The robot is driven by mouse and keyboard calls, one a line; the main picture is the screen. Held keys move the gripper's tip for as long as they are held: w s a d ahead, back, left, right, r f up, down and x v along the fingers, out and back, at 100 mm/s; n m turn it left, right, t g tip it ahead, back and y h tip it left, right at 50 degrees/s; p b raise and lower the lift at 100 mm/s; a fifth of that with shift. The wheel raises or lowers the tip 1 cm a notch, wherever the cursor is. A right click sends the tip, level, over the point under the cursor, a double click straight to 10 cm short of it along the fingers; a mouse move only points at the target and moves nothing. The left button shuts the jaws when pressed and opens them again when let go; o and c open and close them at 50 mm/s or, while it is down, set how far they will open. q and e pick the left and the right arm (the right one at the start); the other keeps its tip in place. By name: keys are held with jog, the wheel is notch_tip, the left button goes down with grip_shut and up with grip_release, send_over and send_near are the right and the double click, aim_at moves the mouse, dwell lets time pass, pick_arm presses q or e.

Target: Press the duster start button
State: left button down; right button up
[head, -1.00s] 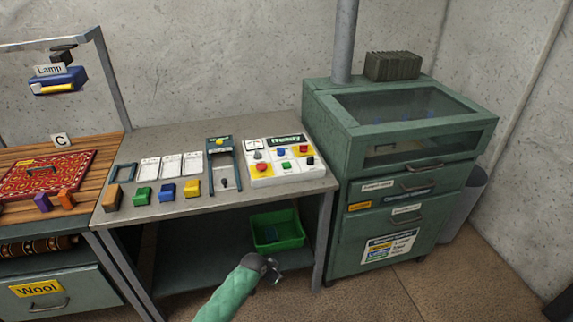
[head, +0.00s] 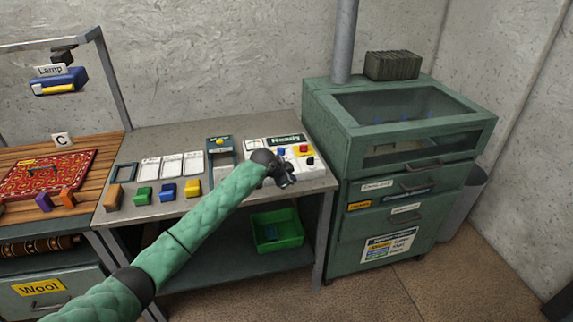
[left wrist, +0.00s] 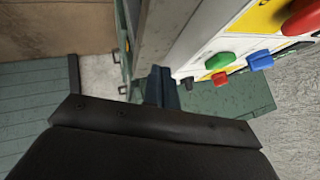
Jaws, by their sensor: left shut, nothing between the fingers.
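The white control panel (head: 257,143) stands on the right end of the grey bench, with a display (head: 286,140) that seems to read "Ready". A blue button (head: 281,152), a red one (head: 303,149) and a black one (head: 310,161) show; my arm hides the panel's front left. The left wrist view shows a large red button (left wrist: 303,18), a blue one (left wrist: 260,61) and a green one (left wrist: 219,60) at upper right. I cannot read which button is the duster start. My left gripper (head: 288,181) is shut and empty, in front of the panel; contact cannot be told. My right gripper is out of view.
A green cabinet (head: 355,210) with a glass lid stands right of the bench. Coloured blocks, cards and a small dark stand (head: 219,143) lie left of the panel. A green bin (head: 290,240) sits on the lower shelf. A patterned rug (head: 70,170) lies far left.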

pick_arm(q)
jog(key=w+a+r+m+t, duration=0.1)
jog(key=w+a+r, duration=0.2)
jog(key=w+r, duration=0.7)
jog(key=f+b, duration=0.1)
jog(key=f, duration=0.1)
jog(key=f+b, duration=0.1)
jog(key=f, duration=0.1)
jog(key=f+b, duration=0.2)
jog(key=shift+s, duration=0.3)
jog(key=shift+f, duration=0.65)
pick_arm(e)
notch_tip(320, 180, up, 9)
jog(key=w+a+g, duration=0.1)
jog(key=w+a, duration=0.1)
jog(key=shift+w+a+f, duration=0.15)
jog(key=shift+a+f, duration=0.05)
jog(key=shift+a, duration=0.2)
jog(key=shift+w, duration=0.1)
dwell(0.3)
pick_arm(q)
jog(key=shift+f+b, duration=0.3)
jog(key=shift+f, duration=0.1)
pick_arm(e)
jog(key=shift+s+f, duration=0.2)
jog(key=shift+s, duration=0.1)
